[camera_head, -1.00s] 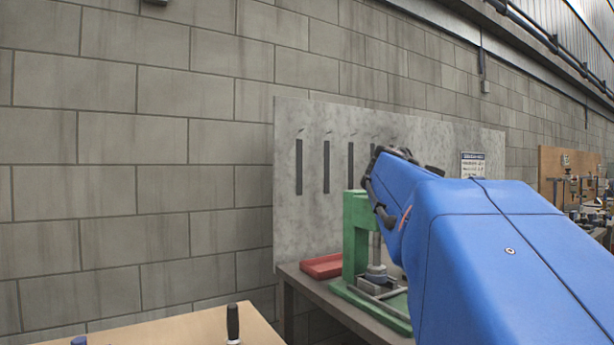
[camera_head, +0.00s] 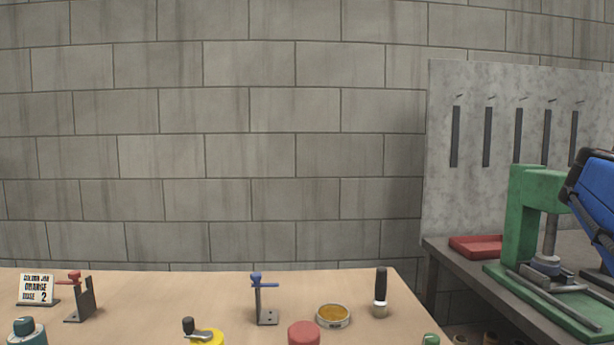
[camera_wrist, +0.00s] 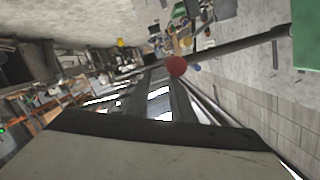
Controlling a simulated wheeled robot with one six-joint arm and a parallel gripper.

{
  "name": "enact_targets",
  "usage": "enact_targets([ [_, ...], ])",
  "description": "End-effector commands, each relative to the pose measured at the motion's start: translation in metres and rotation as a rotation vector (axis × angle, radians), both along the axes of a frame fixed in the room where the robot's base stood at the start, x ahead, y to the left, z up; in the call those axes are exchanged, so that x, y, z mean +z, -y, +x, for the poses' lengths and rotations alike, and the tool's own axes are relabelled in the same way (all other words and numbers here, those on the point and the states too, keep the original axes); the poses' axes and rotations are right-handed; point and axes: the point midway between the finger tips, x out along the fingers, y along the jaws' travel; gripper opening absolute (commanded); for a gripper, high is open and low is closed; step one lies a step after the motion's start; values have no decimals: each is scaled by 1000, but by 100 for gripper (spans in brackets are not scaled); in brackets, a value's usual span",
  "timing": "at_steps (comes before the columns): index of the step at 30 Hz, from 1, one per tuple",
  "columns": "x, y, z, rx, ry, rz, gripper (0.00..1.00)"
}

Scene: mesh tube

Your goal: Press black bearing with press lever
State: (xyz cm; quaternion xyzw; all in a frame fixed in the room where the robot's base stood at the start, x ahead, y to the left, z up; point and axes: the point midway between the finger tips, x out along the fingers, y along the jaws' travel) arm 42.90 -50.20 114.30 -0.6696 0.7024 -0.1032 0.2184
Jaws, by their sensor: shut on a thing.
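The green press (camera_head: 525,215) stands on the grey bench at the right, with its steel ram (camera_head: 550,235) upright over a grey round piece (camera_head: 546,264) on the base. I cannot make out the black bearing as a separate thing there. In the wrist view the press lever (camera_wrist: 245,45) is a dark bar running from the green press body (camera_wrist: 306,35) to a red knob (camera_wrist: 176,66). My gripper (camera_wrist: 168,82) is shut on the lever at its knob end. In the head view only part of my blue arm shows at the right edge, and my gripper is hidden.
A red tray (camera_head: 476,246) lies left of the press, before a grey panel (camera_head: 470,190). A wooden table (camera_head: 200,300) at the front left holds a blue-topped stand (camera_head: 262,300), a yellow-filled dish (camera_head: 333,316), a black-handled tool (camera_head: 380,292) and a sign (camera_head: 37,288).

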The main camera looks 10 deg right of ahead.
Motion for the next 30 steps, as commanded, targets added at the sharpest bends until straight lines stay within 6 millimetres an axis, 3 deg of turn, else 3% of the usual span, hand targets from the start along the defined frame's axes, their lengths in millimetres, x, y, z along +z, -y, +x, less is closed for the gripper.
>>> enact_targets([
  [1,-41,4,12,14,-23,63,0],
  [14,-40,4,12,15,-23,63,0],
  [20,-21,2,9,16,-17,49,0],
  [30,40,-9,-2,18,2,3,0],
])
